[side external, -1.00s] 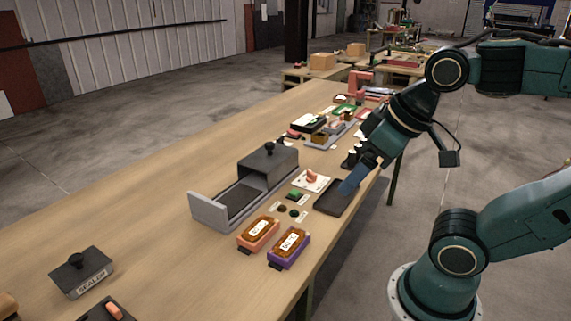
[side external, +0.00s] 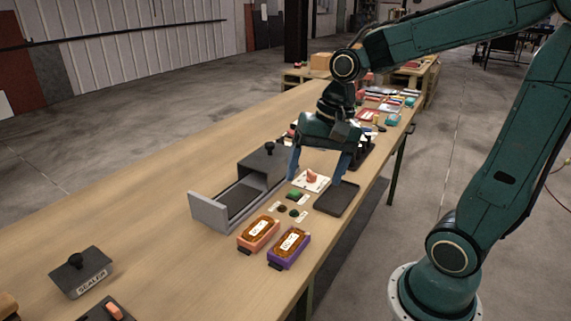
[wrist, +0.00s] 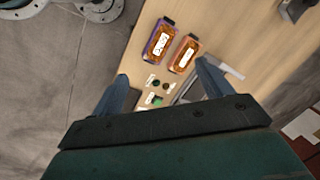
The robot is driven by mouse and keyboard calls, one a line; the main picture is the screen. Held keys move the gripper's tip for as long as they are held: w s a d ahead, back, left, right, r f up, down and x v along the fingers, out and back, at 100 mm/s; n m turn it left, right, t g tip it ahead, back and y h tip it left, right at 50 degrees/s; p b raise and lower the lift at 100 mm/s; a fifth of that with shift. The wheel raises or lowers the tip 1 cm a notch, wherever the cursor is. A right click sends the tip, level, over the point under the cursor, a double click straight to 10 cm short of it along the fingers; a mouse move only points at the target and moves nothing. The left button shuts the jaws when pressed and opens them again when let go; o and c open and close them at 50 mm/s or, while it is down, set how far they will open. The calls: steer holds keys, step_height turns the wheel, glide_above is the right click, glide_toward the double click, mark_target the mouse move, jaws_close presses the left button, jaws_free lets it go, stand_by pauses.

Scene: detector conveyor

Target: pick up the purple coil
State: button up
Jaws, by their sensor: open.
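The purple coil (side external: 289,249) is a purple-framed block with an orange-brown winding and a white label. It lies on the wooden table near its front edge, and it also shows in the wrist view (wrist: 159,40). An orange coil (side external: 258,234) of the same shape lies just left of it. My gripper (side external: 318,180) is open and empty, with blue fingers spread above the table, behind and to the right of the coils. In the wrist view my gripper (wrist: 165,82) has both coils beyond its fingertips, roughly between them.
A grey conveyor with a dark hood (side external: 262,166) stands left of my gripper. A black tray (side external: 337,200) lies below its right finger. Small green and dark buttons (side external: 294,196) lie between tray and coils. A sealer block (side external: 80,273) stands front left.

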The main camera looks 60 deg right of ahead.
steer(key=w+d+f+m+g+y, duration=0.2)
steer(key=w+d+f+m, duration=0.3)
steer(key=f+m, duration=0.3)
steer(key=shift+w+m+y, duration=0.2)
steer(key=shift+m+y, duration=0.1)
steer(key=shift+y, duration=0.2)
glide_above(290, 242)
steer(key=d, duration=0.2)
steer(key=shift+d+f, duration=0.15)
steer(key=shift+f, duration=3.8)
steer(key=shift+x, duration=2.6)
steer(key=c, duration=1.2)
